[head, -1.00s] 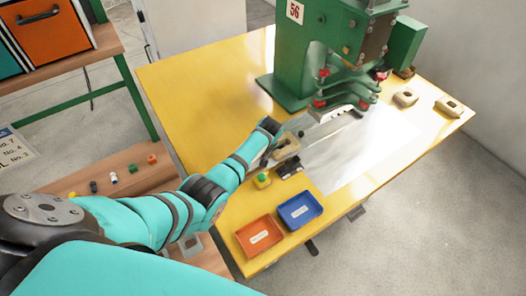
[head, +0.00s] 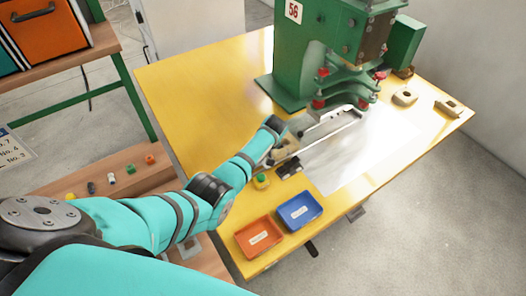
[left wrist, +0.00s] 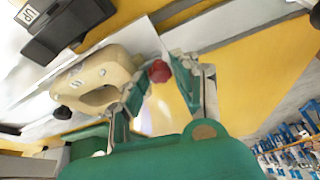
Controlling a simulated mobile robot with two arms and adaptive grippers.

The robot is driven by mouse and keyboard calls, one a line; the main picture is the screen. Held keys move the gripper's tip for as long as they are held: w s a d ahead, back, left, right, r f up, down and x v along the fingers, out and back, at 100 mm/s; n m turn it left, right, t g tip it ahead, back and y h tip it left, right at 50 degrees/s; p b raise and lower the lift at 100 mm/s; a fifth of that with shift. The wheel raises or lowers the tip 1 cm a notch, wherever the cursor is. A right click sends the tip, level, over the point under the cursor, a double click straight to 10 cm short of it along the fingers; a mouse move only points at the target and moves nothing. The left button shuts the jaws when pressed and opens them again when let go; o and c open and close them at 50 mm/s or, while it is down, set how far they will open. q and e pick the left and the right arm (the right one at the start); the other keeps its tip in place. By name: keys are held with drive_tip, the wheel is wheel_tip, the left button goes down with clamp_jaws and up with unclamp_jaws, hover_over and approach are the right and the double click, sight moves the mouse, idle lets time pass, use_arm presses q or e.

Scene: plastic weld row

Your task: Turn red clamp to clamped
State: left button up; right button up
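My left gripper (head: 283,135) is over the yellow table, at the near end of the metal fixture (head: 335,122). In the left wrist view its two fingers (left wrist: 160,85) are apart. A round red knob (left wrist: 158,72), apparently part of the red clamp, shows between the fingertips; I cannot tell if they touch it. In the head view the arm and gripper hide that spot, so the clamp's position cannot be told. A beige part with an oblong opening (left wrist: 98,78) lies beside the fingers. A dark block (left wrist: 68,30) is at the upper left. My right gripper is not in view.
The green press (head: 330,45) with red knobs stands behind the fixture. An orange tray (head: 259,236), a blue tray (head: 299,211) and a yellow block with a green button (head: 261,181) are nearby. Two beige parts (head: 404,97) lie at the right. The table's left is clear.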

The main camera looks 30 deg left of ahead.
use_arm(q)
drive_tip(key=o, duration=0.3)
drive_tip(key=v, duration=0.8)
idle(0.3)
drive_tip(key=shift+s, duration=0.1)
idle(0.3)
